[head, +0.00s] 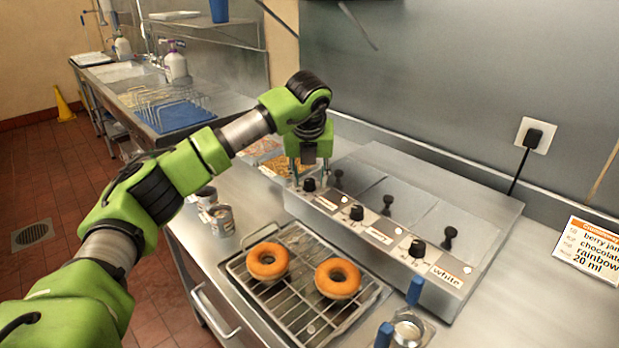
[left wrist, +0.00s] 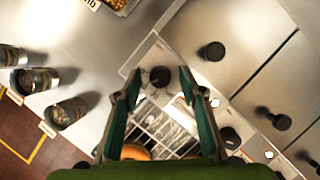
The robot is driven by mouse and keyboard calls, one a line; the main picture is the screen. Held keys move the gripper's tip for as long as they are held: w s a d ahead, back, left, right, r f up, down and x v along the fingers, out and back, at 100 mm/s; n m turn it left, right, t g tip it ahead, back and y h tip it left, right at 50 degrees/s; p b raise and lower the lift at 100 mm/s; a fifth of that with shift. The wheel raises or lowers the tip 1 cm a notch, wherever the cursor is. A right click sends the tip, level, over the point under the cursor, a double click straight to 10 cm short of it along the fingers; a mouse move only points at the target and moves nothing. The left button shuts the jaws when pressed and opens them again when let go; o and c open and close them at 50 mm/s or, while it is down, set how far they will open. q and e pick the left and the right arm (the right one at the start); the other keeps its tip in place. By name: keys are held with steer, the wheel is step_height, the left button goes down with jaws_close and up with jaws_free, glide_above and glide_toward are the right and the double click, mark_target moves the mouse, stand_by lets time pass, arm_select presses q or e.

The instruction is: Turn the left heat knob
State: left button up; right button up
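The left heat knob (head: 309,185) is a small black knob on the front panel of the steel warmer (head: 470,225), at its left end. My left gripper (head: 310,177) points down over it, with its two fingers apart. In the left wrist view the knob (left wrist: 160,76) shows between the open green fingertips (left wrist: 158,84), with a gap on each side. I cannot tell whether the fingertips reach down to knob height. Two more front knobs, the middle (head: 357,213) and the right (head: 417,248), sit along the panel. My right gripper is not in view.
A wire rack (head: 300,323) with two donuts (head: 267,261) (head: 338,278) lies in front of the warmer. Black lid handles (head: 387,204) stand behind the knobs. Metal cups (head: 221,219) stand at the left counter edge. Blue-handled items (head: 415,291) are at the front right.

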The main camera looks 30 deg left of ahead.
arm_select(q)
steer(key=v, duration=1.1)
steer(key=shift+r, duration=0.35)
steer(key=shift+s, duration=0.15)
